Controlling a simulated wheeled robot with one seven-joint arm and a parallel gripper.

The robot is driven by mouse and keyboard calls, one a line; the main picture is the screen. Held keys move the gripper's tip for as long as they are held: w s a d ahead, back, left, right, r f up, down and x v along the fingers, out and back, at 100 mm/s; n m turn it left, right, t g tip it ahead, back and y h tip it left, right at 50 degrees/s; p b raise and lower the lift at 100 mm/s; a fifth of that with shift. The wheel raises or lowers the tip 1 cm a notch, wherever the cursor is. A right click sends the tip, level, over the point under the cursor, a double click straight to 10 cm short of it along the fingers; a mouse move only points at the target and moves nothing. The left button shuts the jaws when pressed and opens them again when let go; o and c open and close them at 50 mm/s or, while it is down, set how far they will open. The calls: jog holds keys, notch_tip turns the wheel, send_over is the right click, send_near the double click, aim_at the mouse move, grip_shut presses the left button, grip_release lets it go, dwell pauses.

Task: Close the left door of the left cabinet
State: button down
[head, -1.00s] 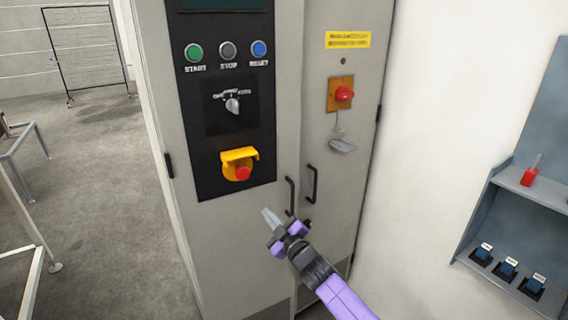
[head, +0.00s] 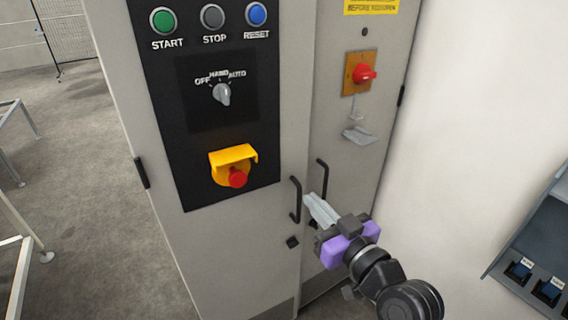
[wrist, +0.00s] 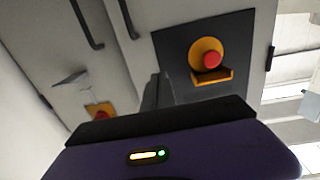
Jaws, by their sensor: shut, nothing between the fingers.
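The cabinet's left door (head: 283,235) carries a black control panel and a black bar handle (head: 295,200). Its right edge looks slightly proud of the right door (head: 370,125), so it seems a little ajar; the exact gap is unclear. The right door has its own bar handle (head: 322,176). My gripper (head: 316,208) is shut and empty, its fingertips in front of the seam just right of the left handle. Contact cannot be told. The wrist view, upside down, shows the shut fingers (wrist: 157,92) and both handles above left.
A red emergency stop (head: 237,177) under a yellow guard and a selector knob (head: 222,94) sit on the panel. A red switch (head: 365,74) projects from the right door. A blue-grey shelf (head: 540,240) stands at the right.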

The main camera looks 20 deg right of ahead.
jog(key=p, duration=0.3)
send_near(277, 161)
jog(key=x, duration=0.5)
jog(key=shift+w, duration=0.15)
jog(key=shift+x, duration=0.8)
jog(key=shift+f, duration=0.15)
jog(key=shift+b+x, duration=0.85)
jog(key=shift+x, duration=0.55)
jog(key=shift+d+r, duration=0.1)
jog(key=shift+r, duration=0.15)
